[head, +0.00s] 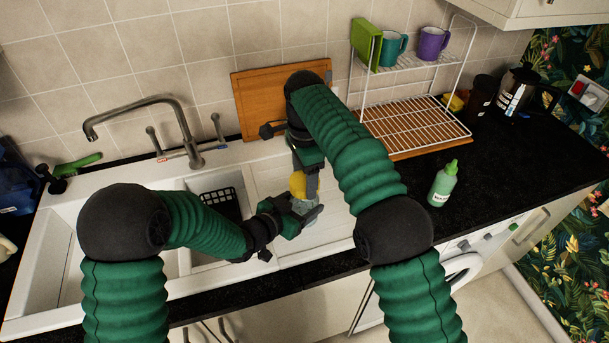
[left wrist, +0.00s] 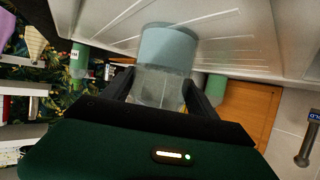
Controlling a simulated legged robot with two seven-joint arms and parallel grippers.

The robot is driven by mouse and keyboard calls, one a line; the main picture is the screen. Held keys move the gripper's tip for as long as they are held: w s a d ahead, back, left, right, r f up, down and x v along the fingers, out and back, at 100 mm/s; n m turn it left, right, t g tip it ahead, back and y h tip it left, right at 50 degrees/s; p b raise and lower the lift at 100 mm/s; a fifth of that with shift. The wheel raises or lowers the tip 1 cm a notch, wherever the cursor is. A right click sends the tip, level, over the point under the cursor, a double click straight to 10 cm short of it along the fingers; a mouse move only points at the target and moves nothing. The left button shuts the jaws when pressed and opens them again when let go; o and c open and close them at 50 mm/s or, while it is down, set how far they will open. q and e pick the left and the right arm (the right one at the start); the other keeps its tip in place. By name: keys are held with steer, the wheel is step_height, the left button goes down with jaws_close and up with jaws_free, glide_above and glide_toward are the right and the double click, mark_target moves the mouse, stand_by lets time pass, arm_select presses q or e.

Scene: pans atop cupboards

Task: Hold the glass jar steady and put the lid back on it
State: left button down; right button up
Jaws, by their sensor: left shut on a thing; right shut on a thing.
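The glass jar (left wrist: 162,86) is clear with a blue-grey end and sits between the two fingers of my left gripper (left wrist: 160,98) in the left wrist view. In the head view the jar (head: 303,207) is small and partly covered by my left gripper (head: 302,214), over the sink's ribbed drainer. My right gripper (head: 304,190) points down just above the jar, shut on a yellow thing (head: 298,184) that appears to be the lid. I cannot tell whether the lid touches the jar's rim.
A green bottle (head: 443,184) stands on the black worktop to the right. The dish rack (head: 415,127) and wooden board (head: 262,88) are behind. The sink bowl and tap (head: 185,130) are left. The worktop around the bottle is clear.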

steer(key=shift+f, duration=0.55)
steer(key=shift+f, duration=0.6)
steer(key=m, duration=0.5)
steer(key=shift+a, duration=0.1)
steer(key=m, duration=1.1)
steer(key=shift+a, duration=0.15)
steer(key=o, duration=1.3)
